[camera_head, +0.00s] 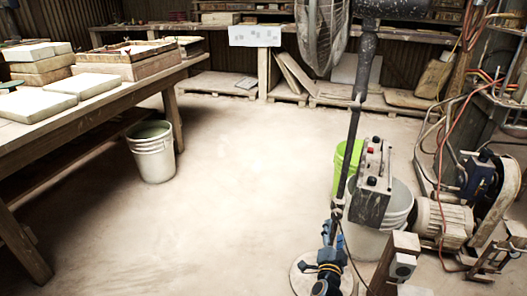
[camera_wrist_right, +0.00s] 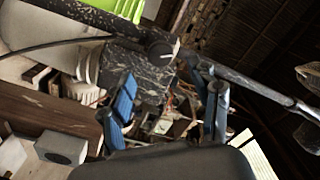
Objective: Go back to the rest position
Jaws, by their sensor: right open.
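My right gripper (camera_head: 334,234) is low in the head view, right of centre, in front of the base of a standing fan. Its two blue fingers also show in the right wrist view (camera_wrist_right: 170,106), spread apart with nothing held between them. The fan's dark pole (camera_head: 354,135) and speckled control box (camera_head: 372,182) stand close beyond the fingers. I cannot tell whether a finger touches the pole. The speckled box also shows behind the fingers in the right wrist view (camera_wrist_right: 137,68). My left gripper is not in view.
A green bucket (camera_head: 346,157) and a white bucket (camera_head: 397,205) stand by the fan. A motor (camera_head: 440,222) with hoses is at the right. A wooden table (camera_head: 110,106) with slabs is at the left, a bucket (camera_head: 151,155) beside it. The middle floor is clear.

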